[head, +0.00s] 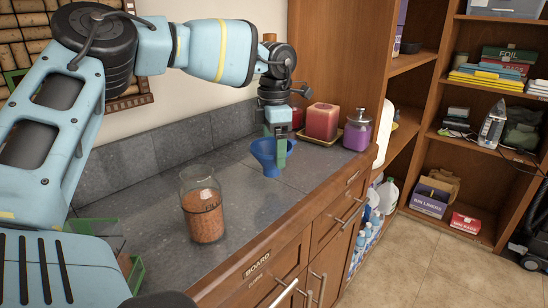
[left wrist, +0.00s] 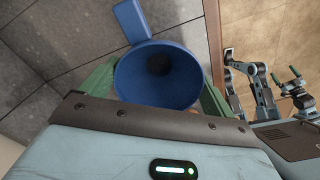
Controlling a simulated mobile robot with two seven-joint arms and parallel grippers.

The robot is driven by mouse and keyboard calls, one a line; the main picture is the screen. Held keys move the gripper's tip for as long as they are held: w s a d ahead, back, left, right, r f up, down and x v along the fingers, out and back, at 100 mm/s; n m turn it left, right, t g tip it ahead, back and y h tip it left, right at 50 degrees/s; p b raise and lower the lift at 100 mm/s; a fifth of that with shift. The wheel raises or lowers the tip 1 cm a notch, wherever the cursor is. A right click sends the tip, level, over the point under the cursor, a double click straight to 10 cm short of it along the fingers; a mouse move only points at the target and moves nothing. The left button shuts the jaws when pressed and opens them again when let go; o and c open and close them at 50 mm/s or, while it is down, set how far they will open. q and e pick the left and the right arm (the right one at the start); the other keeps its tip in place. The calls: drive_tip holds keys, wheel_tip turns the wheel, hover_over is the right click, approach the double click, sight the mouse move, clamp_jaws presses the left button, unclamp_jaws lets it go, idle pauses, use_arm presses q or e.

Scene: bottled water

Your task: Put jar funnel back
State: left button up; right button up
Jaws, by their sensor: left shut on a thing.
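A blue jar funnel (head: 264,158) is in my left gripper (head: 280,150), over the grey tiled counter between the jar and the candle. In the left wrist view the funnel (left wrist: 158,75) is seen from above, its wide mouth between the green fingers and its tab pointing up. My left gripper is shut on it. I cannot tell whether the funnel's spout touches the counter. A glass jar (head: 206,205) filled with orange-brown contents stands upright on the counter to the left of the funnel.
A pink candle (head: 322,122) on a tray and a purple bottle (head: 357,131) stand behind and right of the funnel. A green basket (head: 131,275) is at the near left. Drawers line the counter's front edge. Counter around the funnel is clear.

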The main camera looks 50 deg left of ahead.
sight(274, 144)
use_arm(q)
drive_tip(key=shift+w+a+f, duration=0.15)
drive_tip(key=shift+w+a, duration=0.05)
drive_tip(key=shift+w, duration=0.05)
drive_tip(key=shift+f, duration=1.6)
drive_tip(key=shift+f, duration=0.2)
drive_tip(key=o, duration=0.7)
drive_tip(key=shift+o, duration=0.2)
drive_tip(key=shift+r, duration=0.15)
wheel_tip(274, 144, up, 12)
drive_tip(key=shift+r, duration=0.1)
